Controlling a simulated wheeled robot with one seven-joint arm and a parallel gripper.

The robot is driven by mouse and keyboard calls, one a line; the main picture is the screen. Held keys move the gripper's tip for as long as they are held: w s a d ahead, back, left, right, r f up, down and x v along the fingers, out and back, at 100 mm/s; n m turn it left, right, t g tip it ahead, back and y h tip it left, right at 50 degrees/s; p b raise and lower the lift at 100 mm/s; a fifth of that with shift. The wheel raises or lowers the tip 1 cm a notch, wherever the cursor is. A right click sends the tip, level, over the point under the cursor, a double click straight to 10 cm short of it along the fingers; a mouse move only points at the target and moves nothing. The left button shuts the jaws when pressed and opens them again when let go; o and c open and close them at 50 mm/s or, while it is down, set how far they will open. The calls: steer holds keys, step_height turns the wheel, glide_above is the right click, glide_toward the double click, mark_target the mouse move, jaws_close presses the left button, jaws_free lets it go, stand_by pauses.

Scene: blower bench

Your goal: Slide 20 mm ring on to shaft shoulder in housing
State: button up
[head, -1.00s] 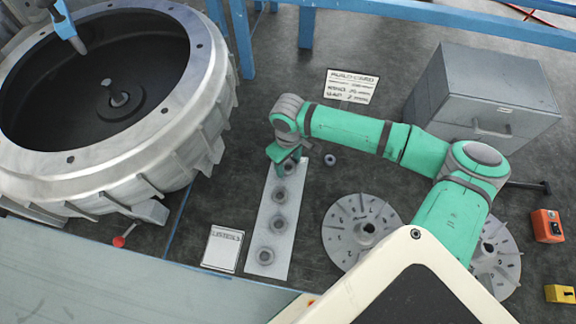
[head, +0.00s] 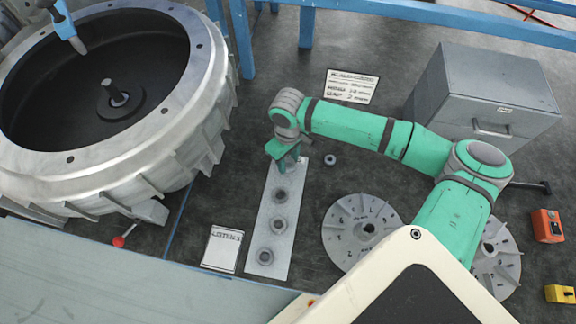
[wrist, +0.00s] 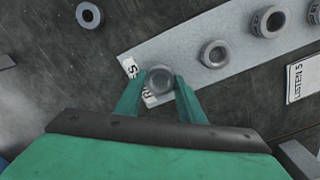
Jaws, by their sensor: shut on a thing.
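My gripper (wrist: 160,84) is shut on a grey ring (wrist: 160,77) at the far end of the pale strip (wrist: 185,42). I cannot tell whether this ring touches the strip. In the head view my gripper (head: 287,165) is over the strip's upper end (head: 263,215), and its ring is hidden. The large grey housing (head: 207,95) stands at the left, open upward. An upright shaft (head: 108,88) rises from the hub in its dark floor. The ring's size marking is not readable.
Several more rings sit along the strip, one of them here (head: 279,224). A loose ring (head: 330,160) lies right of the strip. Finned discs (head: 345,235) and a grey cabinet (head: 470,100) are at the right. A blue nozzle (head: 62,22) overhangs the housing rim.

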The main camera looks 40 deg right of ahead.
steer(key=shift+r, duration=1.55)
